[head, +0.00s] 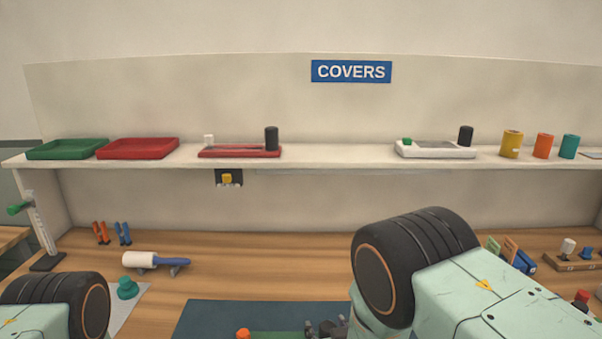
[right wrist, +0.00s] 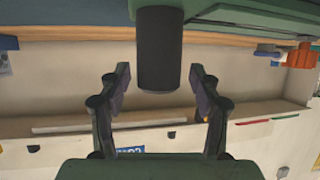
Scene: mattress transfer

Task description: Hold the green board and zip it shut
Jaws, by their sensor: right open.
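A green board (head: 283,335) shows only as a narrow strip at the bottom edge of the head view, with an orange piece (head: 243,333) at its left end. My right gripper (head: 327,328) is beside the strip's right end, mostly cut off. In the right wrist view my right gripper (right wrist: 164,80) is open, its two fingers on either side of a black cylinder (right wrist: 160,50), with gaps on both sides. The cylinder stands out from a green surface (right wrist: 235,12), probably the board. No zip can be made out. My left gripper is not in view; only its arm shows.
A blue mat (head: 215,318) lies under the board. A white roller tool (head: 140,259) and teal knob (head: 127,288) are at left. A shelf (head: 335,158) above holds green (head: 68,149) and red trays (head: 138,148). Small items (head: 508,249) stand at right.

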